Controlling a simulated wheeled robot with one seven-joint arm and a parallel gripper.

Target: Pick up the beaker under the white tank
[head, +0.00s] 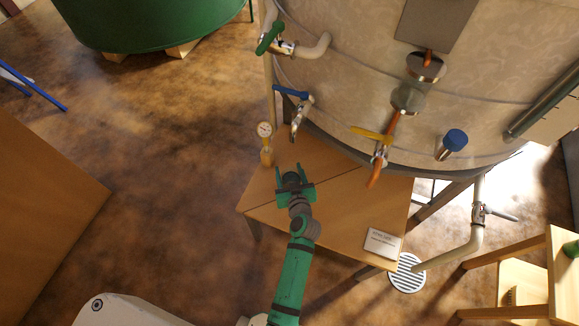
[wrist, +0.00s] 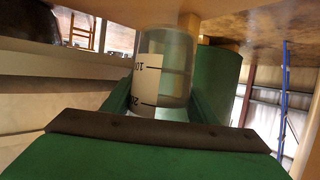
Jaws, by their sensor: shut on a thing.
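The white tank (head: 345,65) fills the upper right of the head view, with valves and pipes on its side. My gripper (head: 291,174) reaches in over a wooden table beside the tank. In the wrist view, a clear beaker (wrist: 176,60) with dark graduation marks on a pale strip stands between the green fingers of my gripper (wrist: 168,95). In the head view I cannot make out the beaker between the fingers.
The wooden table (head: 335,215) carries a small label card (head: 382,243). A floor drain (head: 406,273) and a wooden stool (head: 525,280) are at right. Open floor lies left.

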